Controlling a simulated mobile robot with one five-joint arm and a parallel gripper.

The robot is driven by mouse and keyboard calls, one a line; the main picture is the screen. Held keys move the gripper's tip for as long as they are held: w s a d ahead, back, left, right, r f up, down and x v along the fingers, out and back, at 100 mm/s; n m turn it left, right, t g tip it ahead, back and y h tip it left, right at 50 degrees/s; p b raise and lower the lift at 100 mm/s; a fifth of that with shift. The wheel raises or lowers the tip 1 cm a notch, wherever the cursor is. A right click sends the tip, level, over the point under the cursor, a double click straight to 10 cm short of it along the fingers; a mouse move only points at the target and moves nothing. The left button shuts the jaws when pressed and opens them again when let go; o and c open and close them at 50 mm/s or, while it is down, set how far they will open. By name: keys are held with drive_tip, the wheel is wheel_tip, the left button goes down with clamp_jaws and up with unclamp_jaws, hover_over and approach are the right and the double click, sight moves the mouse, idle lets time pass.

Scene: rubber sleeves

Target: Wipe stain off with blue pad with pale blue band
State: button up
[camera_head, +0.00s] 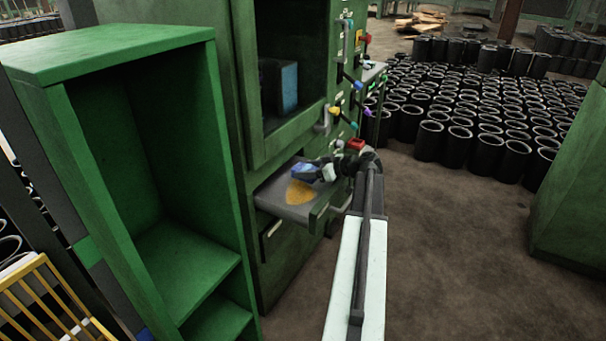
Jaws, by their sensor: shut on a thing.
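The yellow-brown stain (299,192) lies on the grey surface of a pulled-out drawer or shelf (287,211) in the green cabinet. The blue pad (305,172) with a paler band is in my gripper (318,172). My gripper reaches in from the right and is shut on the pad. The pad is at the stain's back edge, over the grey surface. I cannot tell whether it touches the surface. My gripper hides part of the pad's right side.
An open green shelf unit (139,180) stands close on the left. A blue box (289,86) sits inside the cabinet opening above. Coloured levers (345,112) stick out of the cabinet's right side. Many black sleeves (470,125) stand at the back right. The floor (450,260) is clear at right.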

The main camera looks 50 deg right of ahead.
drive_tip(key=shift+d+r, duration=0.1)
drive_tip(key=shift+r, duration=0.05)
drive_tip(key=shift+s+a+r+p, duration=0.1)
drive_tip(key=shift+s+a, duration=0.2)
drive_tip(key=shift+a, duration=0.9)
drive_tip(key=shift+s+a+r+p, duration=0.1)
drive_tip(key=shift+s+a, duration=0.2)
drive_tip(key=shift+a, duration=0.95)
drive_tip(key=shift+s+a+p, duration=0.1)
drive_tip(key=shift+s+a, duration=0.2)
drive_tip(key=shift+a, duration=0.9)
wheel_tip(320, 180, up, 6)
drive_tip(key=p, duration=0.6)
wheel_tip(320, 180, up, 3)
drive_tip(key=p, duration=0.3)
